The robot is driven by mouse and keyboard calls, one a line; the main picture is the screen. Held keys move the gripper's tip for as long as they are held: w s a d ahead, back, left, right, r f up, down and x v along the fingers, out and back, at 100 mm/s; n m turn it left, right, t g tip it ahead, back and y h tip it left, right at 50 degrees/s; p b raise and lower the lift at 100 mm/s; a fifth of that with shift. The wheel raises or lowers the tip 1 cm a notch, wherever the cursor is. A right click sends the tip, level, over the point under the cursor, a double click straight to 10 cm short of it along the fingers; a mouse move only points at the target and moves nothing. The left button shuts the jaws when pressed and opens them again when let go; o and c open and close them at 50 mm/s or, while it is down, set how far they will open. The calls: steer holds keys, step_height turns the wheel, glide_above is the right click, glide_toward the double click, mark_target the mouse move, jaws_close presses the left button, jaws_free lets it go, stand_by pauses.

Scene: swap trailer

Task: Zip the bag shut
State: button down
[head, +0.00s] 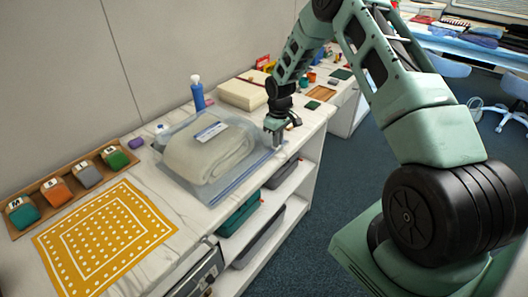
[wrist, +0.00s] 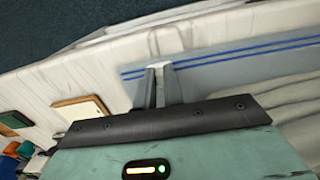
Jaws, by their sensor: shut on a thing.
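The clear bag (head: 182,137) lies on the white counter with a rolled cream blanket (head: 210,152) inside. Its zip edge, with blue lines (head: 245,178), runs along the counter's front side. My gripper (head: 277,143) is at the far right end of that edge, pointing down. In the wrist view, the blue zip lines (wrist: 250,50) run to the right from my gripper (wrist: 160,68). Its fingers are close together on a small pale piece at the zip's end, likely the zip slider. The piece is mostly hidden between the fingers.
A blue bottle (head: 198,95) and a cream folded stack (head: 242,93) stand behind the bag. A yellow patterned cloth (head: 105,238) and a wooden tray (head: 62,190) of labelled items are at left. Shelves with bins (head: 240,214) lie below the counter's front edge.

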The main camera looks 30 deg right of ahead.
steer(key=shift+w+d, duration=0.25)
steer(key=shift+d, duration=0.6)
steer(key=shift+w+d, duration=0.25)
steer(key=shift+d, duration=0.6)
steer(key=c, duration=1.5)
jaws_free()
step_height(320, 180, up, 18)
steer(key=b, duration=0.3)
steer(key=shift+f+b, duration=0.25)
steer(key=shift+b, duration=0.05)
